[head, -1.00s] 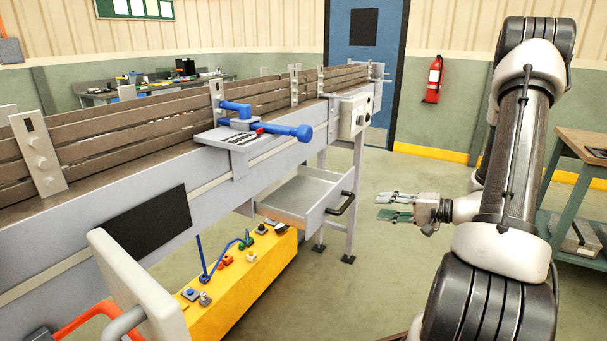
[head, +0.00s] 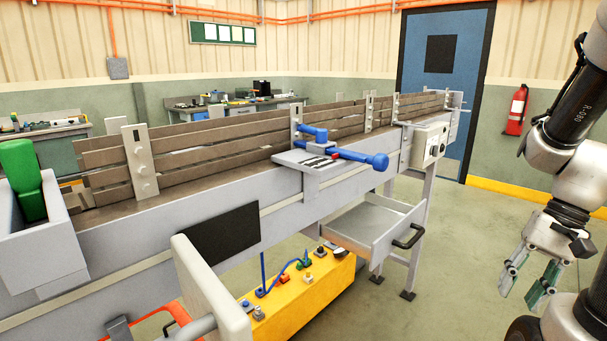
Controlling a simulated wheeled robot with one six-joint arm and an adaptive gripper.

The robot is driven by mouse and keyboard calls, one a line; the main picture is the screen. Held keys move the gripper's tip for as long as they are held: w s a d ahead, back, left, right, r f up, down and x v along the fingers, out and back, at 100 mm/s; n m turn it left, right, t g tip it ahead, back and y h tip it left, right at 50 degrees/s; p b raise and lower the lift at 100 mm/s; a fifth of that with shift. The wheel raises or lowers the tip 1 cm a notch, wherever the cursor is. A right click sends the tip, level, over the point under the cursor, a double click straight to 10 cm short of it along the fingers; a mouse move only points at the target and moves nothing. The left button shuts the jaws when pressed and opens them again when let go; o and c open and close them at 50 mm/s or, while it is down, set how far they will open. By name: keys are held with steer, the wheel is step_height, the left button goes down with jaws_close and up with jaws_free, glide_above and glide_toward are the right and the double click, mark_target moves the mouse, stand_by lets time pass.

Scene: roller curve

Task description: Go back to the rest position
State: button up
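My gripper (head: 520,287) hangs at the right side of the head view, below my folded arm. Its fingers point down and slightly left. The two fingers are spread apart with a gap between them, and I see nothing held there. It is over open floor, to the right of the conveyor and apart from it.
The roller conveyor (head: 237,207) runs from the left front to the back right. An open grey drawer (head: 375,237) with a black handle juts out below it. A yellow control box (head: 305,305) sits lower. A fire extinguisher (head: 516,110) hangs by the blue door (head: 462,75). Floor between drawer and gripper is clear.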

steer(key=a+r+n+t+h, duration=0.3)
steer(key=a+r+n+t, duration=0.1)
steer(key=r, duration=0.8)
steer(key=n+t, duration=0.1)
steer(key=n, duration=0.1)
steer(key=shift+s+a+r+n+h, duration=0.3)
steer(key=shift+a+r+n+h, duration=0.05)
steer(key=shift+n+h, duration=0.05)
stand_by(1.0)
